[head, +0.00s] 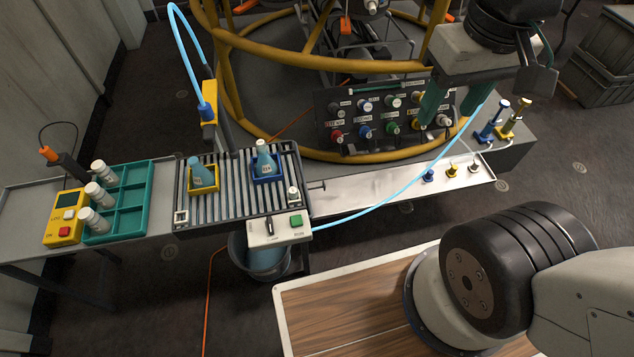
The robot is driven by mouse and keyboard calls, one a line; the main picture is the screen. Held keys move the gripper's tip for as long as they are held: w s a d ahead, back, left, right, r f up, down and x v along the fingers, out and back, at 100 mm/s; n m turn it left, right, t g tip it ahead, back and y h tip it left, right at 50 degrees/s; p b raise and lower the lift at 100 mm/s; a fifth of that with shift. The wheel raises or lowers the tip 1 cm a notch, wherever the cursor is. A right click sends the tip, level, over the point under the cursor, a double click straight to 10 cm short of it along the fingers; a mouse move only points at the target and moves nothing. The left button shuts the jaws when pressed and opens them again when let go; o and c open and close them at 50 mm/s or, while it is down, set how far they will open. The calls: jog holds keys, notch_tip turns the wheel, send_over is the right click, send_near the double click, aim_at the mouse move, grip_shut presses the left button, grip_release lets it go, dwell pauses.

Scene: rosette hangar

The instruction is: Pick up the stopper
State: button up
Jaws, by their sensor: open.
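My gripper (450,113) hangs at the upper right in the head view. Its two green fingers are apart with nothing held between them, in front of the dark connector panel. A small pale piece (293,193), which looks like the stopper, sits in a square holder at the right front corner of the slatted rack (228,190). My gripper is well to its right and apart from it. Two pale blue-green bottles stand on the rack: one (202,174) tilted in a yellow holder, one (265,160) in a blue holder. The stopper's fine shape is too small to tell.
A teal tray (133,210) with white-capped vials and a yellow meter (66,217) are left of the rack. A metal shelf (375,192) with small coloured plugs lies right. A light-blue hose (400,195) crosses it. The yellow ring frame (345,157) and connector panel (385,115) stand behind.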

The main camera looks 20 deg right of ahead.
jog(key=w+a+f+n, duration=0.1)
jog(key=w+a+f, duration=0.4)
jog(key=w, duration=0.6)
jog(key=n+g, duration=0.1)
jog(key=n, duration=0.2)
send_over(293, 190)
notch_tip(293, 190, down, 28)
jog(key=shift+w+d, duration=0.1)
notch_tip(293, 190, down, 7)
jog(key=shift+f, duration=0.4)
jog(key=c, duration=0.9)
